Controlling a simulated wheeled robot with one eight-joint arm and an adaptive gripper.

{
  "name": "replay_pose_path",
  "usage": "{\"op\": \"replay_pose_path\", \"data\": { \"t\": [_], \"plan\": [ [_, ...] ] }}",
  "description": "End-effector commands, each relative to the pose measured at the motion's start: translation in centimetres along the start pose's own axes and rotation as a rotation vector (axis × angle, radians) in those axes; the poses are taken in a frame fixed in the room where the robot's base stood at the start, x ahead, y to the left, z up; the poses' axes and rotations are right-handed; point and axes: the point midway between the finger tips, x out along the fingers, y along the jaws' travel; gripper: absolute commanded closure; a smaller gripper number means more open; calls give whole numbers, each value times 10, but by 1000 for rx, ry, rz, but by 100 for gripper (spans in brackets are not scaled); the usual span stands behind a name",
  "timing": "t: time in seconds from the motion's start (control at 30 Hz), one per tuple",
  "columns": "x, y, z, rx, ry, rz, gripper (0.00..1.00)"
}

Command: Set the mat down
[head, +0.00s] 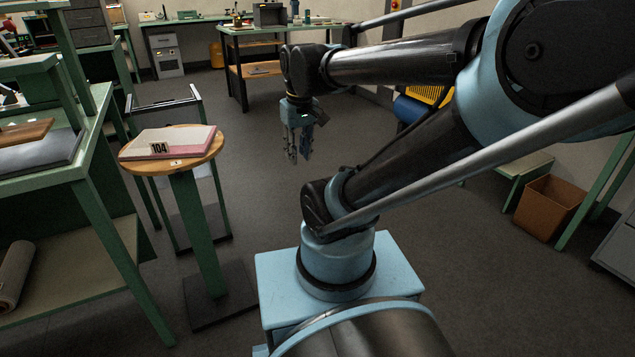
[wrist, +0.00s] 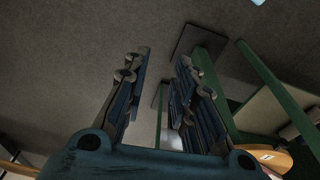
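A flat pink and white mat (head: 190,141) with a black "104" tag lies on the round wooden top (head: 147,167) of a green-legged stand, left of centre in the head view. My gripper (head: 298,158) hangs fingers down in the air, to the right of the stand and clear of the mat. In the wrist view my gripper (wrist: 163,60) is open, with nothing between its fingers. Only an edge of the round wooden top shows at the lower right of the wrist view (wrist: 296,160). I cannot make out the mat there.
A green workbench (head: 100,125) stands left of the stand, with a rolled mat (head: 14,272) on its lower shelf. A narrow frame stand (head: 222,190) is behind the round stand. A brown bin (head: 552,206) is at the right. Grey floor around my gripper is clear.

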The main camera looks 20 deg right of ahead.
Motion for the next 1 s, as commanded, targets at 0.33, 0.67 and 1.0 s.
{"op": "replay_pose_path", "data": {
  "t": [0.33, 0.67, 1.0],
  "plan": [
    [58, 20, 72, 256, 31, 29, 75],
    [65, 21, 79, 284, 36, 32, 75],
    [65, 21, 79, 283, 35, 32, 75]
  ]
}}
